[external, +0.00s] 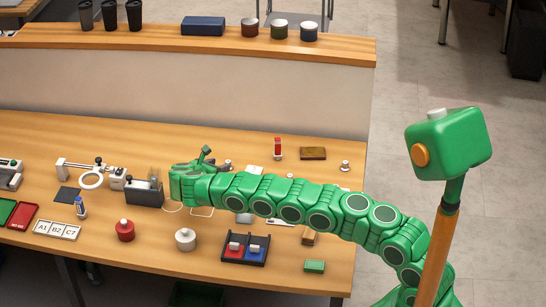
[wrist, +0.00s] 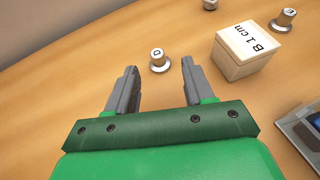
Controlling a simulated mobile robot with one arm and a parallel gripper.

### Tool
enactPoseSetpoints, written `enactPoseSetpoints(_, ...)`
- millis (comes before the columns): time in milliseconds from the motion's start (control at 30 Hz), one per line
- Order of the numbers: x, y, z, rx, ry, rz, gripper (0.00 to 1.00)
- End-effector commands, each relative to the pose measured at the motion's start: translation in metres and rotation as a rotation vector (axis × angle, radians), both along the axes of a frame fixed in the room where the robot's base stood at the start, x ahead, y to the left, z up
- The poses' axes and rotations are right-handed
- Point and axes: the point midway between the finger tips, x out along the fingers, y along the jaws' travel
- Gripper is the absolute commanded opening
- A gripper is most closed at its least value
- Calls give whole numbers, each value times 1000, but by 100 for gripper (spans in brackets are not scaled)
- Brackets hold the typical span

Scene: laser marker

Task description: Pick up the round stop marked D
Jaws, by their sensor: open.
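The round stop marked D (wrist: 158,56) is a small metal knob on a wider round base, with a white top bearing the letter D. It stands upright on the wooden table in the wrist view. My gripper (wrist: 160,66) is open, its two grey fingers spread, and the stop shows just beyond and between the fingertips. I cannot tell whether the fingers are at the stop's height. In the external view my gripper (external: 203,160) is low over the middle of the table, and I cannot pick out the stop D there.
In the wrist view a box labelled B 1 cm (wrist: 246,48) stands right of the stop. A similar stop marked E (wrist: 286,17) is beyond it. In the external view a dark grey box (external: 144,193) stands left of my gripper. Bare table lies left of the stop.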

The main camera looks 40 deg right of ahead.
Motion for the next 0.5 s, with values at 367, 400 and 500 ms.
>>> enactPoseSetpoints(367,10,-22,-12,-2,2,0,52)
enactPoseSetpoints(400,11,-23,-13,-1,2,0,52)
enactPoseSetpoints(500,15,-29,-17,-1,2,0,52)
